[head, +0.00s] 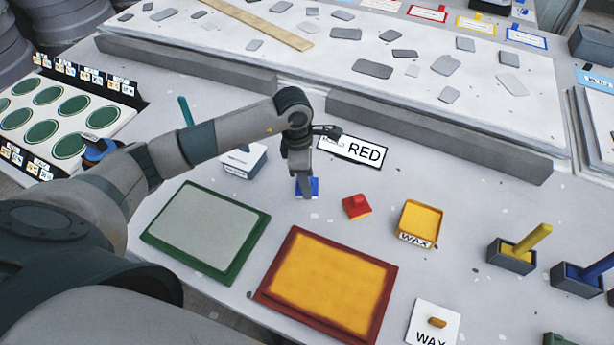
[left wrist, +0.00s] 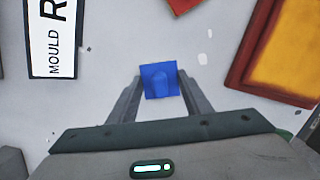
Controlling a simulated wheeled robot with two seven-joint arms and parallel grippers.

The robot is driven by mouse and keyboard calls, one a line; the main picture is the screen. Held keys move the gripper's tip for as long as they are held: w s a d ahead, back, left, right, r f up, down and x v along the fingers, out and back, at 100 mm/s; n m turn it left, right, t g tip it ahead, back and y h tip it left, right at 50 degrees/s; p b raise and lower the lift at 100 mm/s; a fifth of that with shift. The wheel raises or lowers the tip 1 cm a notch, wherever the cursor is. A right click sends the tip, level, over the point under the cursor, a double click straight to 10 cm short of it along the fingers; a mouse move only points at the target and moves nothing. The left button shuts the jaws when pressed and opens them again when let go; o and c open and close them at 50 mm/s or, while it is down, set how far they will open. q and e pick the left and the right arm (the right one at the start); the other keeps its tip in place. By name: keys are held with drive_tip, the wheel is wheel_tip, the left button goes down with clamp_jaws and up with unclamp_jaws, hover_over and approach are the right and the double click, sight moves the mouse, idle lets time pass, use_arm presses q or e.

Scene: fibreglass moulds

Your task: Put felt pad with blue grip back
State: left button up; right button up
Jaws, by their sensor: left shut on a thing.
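The felt pad with blue grip (head: 314,188) is a small blue square. In the left wrist view, the blue pad (left wrist: 160,70) and its raised blue grip lie between the fingertips. My left gripper (head: 305,190) points down and is shut on it; in the left wrist view the fingers (left wrist: 160,92) are on either side of the grip. The pad is at or just above the table; I cannot tell if it touches. A red pad with a red grip (head: 356,206) sits to its right. My right gripper is not in view.
A "RED" card (head: 352,150) lies behind the gripper. A green-framed mould (head: 205,230) and a red-framed mould with a yellow surface (head: 330,285) lie in front. A yellow wax tray (head: 420,220) and a white box (head: 243,160) stand nearby. A grey ledge (head: 440,135) runs behind.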

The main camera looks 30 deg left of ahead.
use_arm(q)
drive_tip(key=shift+f, duration=0.15)
drive_tip(key=o, duration=1.1)
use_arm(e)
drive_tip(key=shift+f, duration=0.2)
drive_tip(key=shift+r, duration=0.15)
use_arm(q)
drive_tip(key=shift+r, duration=0.25)
drive_tip(key=r+b, duration=0.1)
drive_tip(key=r, duration=0.1)
drive_tip(key=r+b, duration=0.1)
drive_tip(key=r, duration=0.2)
drive_tip(key=a+r+b, duration=0.1)
drive_tip(key=r, duration=0.1)
drive_tip(key=shift+s+r, duration=0.1)
drive_tip(key=shift+r, duration=0.3)
drive_tip(key=r, duration=0.2)
drive_tip(key=r+b, duration=0.1)
drive_tip(key=r, duration=0.1)
drive_tip(key=shift+s+a, duration=0.15)
drive_tip(key=shift+s, duration=0.05)
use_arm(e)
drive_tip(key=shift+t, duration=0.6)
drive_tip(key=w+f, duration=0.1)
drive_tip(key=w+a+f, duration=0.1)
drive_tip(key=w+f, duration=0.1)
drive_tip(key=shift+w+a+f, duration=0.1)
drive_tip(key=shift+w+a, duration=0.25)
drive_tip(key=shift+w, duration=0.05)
